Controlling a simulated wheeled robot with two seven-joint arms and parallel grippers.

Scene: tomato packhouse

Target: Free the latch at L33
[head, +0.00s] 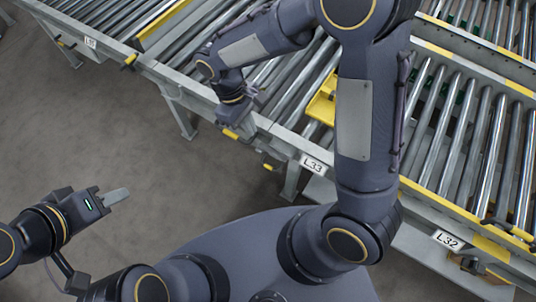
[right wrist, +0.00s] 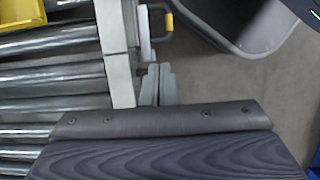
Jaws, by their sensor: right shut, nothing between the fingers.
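The L33 label (head: 313,163) is on the conveyor's front rail. A small yellow latch handle (head: 268,167) sticks out below the rail, left of the label. A yellow handle (right wrist: 163,22) also shows in the right wrist view, beside the rail and beyond my fingertips. My right gripper (head: 228,112) is at the rail, left of the L33 label; my own arm partly hides it in the head view. In the right wrist view its fingers (right wrist: 158,85) are shut, empty and apart from the handle.
A yellow tray (head: 322,103) sits on the rollers behind my right arm. The L32 label (head: 447,239) is at the lower right. Another yellow handle (head: 130,61) is at the upper left. A conveyor leg (head: 181,117) stands below the rail. Open floor (head: 90,125) lies to the left.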

